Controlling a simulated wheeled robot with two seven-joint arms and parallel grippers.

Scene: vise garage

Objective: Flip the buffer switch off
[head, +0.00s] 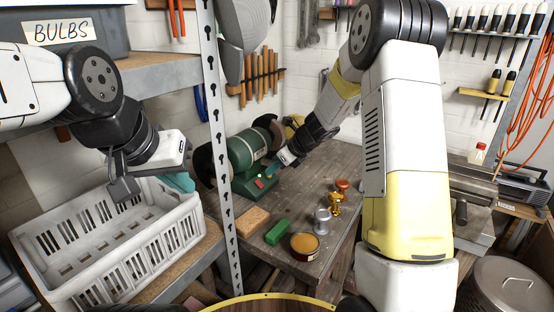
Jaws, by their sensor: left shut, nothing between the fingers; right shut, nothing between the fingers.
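The green buffer (246,150), a bench grinder-like machine with dark wheels on both sides, stands at the back of the wooden workbench. Small coloured switch spots (264,178) show on the front of its base; the switch position is too small to tell. My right gripper (284,158) is shut and empty, with its tip close to the right side of the buffer's base; I cannot tell whether it touches. My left gripper (122,188) is shut and empty above the white crate on the left.
The white crate (128,262) sits on the left shelf. A perforated metal post (222,130) stands between shelf and bench. A brown block (252,219), green bar (277,231), orange tin (304,246), and small metal pieces (322,220) lie on the bench front. A vise (470,195) is at right.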

